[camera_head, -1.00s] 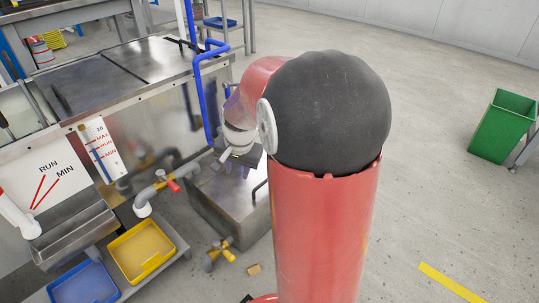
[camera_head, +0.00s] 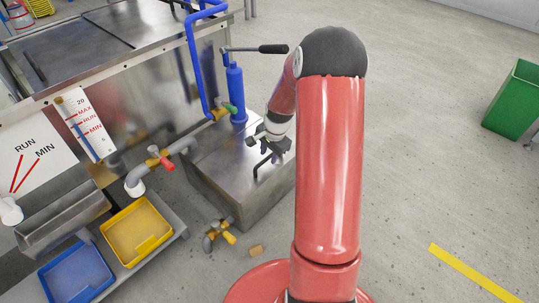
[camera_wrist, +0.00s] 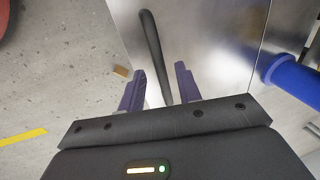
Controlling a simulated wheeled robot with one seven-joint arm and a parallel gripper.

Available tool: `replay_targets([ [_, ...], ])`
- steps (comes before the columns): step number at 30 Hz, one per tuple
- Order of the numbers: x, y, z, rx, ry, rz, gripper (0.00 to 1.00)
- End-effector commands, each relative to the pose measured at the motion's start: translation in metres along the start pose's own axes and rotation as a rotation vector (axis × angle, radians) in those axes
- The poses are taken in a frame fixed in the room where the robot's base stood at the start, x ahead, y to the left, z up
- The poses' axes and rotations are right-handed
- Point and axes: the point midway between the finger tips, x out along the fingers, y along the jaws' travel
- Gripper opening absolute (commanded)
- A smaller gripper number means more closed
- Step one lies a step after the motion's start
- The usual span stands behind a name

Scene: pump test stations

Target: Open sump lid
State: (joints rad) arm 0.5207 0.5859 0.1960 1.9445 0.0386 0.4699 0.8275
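The sump is a metal box on the floor, and its flat grey lid (camera_head: 214,160) faces up. The lid also fills the middle of the wrist view (camera_wrist: 205,35). A black bar handle (camera_head: 257,170) stands on the lid. My gripper (camera_head: 269,149) is over the lid, close to the handle. In the wrist view my gripper (camera_wrist: 160,69) is open, with its two purple fingers apart. The handle (camera_wrist: 153,50) runs between them, and I see no finger closed on it. The lid lies flat on the box. My arm hides part of its right side.
A blue pump (camera_head: 236,95) with a lever stands behind the lid, also at right in the wrist view (camera_wrist: 291,75). A red-handled valve pipe (camera_head: 160,160), yellow tray (camera_head: 137,232) and blue tray (camera_head: 76,276) are left. A yellow-handled valve (camera_head: 219,233) is in front.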

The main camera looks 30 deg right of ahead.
Motion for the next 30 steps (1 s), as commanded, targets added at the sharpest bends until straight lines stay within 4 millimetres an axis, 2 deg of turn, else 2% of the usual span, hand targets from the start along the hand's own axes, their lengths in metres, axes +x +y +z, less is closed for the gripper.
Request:
replay_targets([
  [10, 0.0048, -0.0002, 0.0002, -0.001, 0.000, 0.000, 0.33],
  [18, 0.0046, -0.0001, 0.0002, -0.001, 0.000, 0.000, 0.00],
  [30, -0.0001, -0.0017, 0.0005, -0.003, 0.000, 0.013, 0.00],
])
